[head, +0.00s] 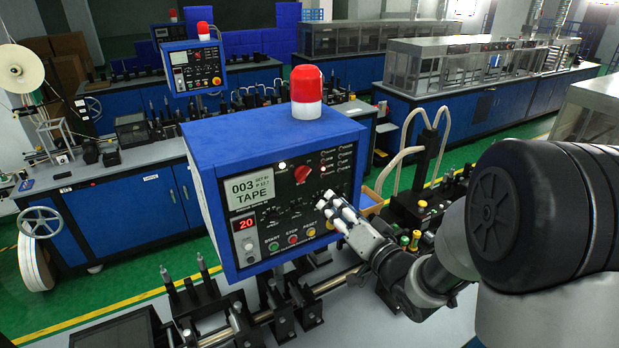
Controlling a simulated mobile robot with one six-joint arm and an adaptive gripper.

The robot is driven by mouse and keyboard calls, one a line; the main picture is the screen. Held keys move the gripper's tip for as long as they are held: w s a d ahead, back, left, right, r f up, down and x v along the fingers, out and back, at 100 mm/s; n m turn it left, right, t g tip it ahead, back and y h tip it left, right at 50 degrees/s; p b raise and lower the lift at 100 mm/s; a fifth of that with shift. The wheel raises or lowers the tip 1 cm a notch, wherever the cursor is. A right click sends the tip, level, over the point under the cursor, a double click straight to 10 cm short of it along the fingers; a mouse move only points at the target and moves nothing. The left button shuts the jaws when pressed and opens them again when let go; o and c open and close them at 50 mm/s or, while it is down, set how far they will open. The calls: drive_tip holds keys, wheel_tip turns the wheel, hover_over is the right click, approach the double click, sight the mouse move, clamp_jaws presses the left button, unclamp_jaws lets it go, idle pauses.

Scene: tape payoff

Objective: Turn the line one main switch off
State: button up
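The blue control box (205,165) of the near machine stands in the middle of the head view. Its black front panel carries a red rotary switch (302,174) at the upper middle, which looks like the main switch; its label is too small to read and its exact setting is unclear. My gripper (328,207) is in front of the lower right of the panel, below and right of the red switch. Its pale fingertips are close to the panel face and hide part of it. I cannot tell whether they touch it or how far apart they are.
A screen (248,187) reads "003 TAPE" and a red display (246,223) reads "20". A red beacon (306,88) stands on the box. Push buttons (292,239) line the panel's lower edge. Black posts with cables (424,165) stand to the right. A second control box (193,66) is behind.

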sight(305, 177)
drive_tip(key=p+x, duration=0.2)
drive_tip(key=x, duration=1)
drive_tip(key=shift+w+a, duration=0.1)
drive_tip(key=shift+w, duration=0.05)
drive_tip(key=shift+c, duration=0.6)
clamp_jaws()
